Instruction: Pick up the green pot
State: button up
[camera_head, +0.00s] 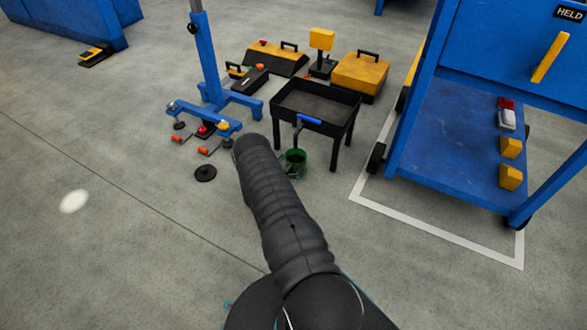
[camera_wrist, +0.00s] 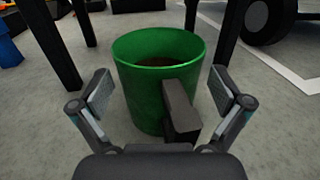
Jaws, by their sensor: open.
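The green pot (camera_wrist: 140,85) stands upright on the grey floor, with dark contents inside and a dark block-like handle (camera_wrist: 179,110) on its near right side. In the head view the green pot (camera_head: 294,163) is small and partly covered by dark parts, beside the black tray table's legs. My gripper (camera_wrist: 169,96) is open, with one finger left of the pot and one to its right. The pot and its handle lie between and a little beyond the fingertips. I cannot tell whether either finger touches the pot.
A black tray table (camera_head: 316,102) stands just behind the pot, its legs close on both sides. A blue cart (camera_head: 455,147) is to the right. A blue stand (camera_head: 214,95) and a black disc (camera_head: 205,173) are to the left. Open floor lies nearer me.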

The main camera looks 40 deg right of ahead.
jog(key=c, duration=1.4)
jog(key=shift+c, duration=1.2)
jog(key=shift+r, duration=0.15)
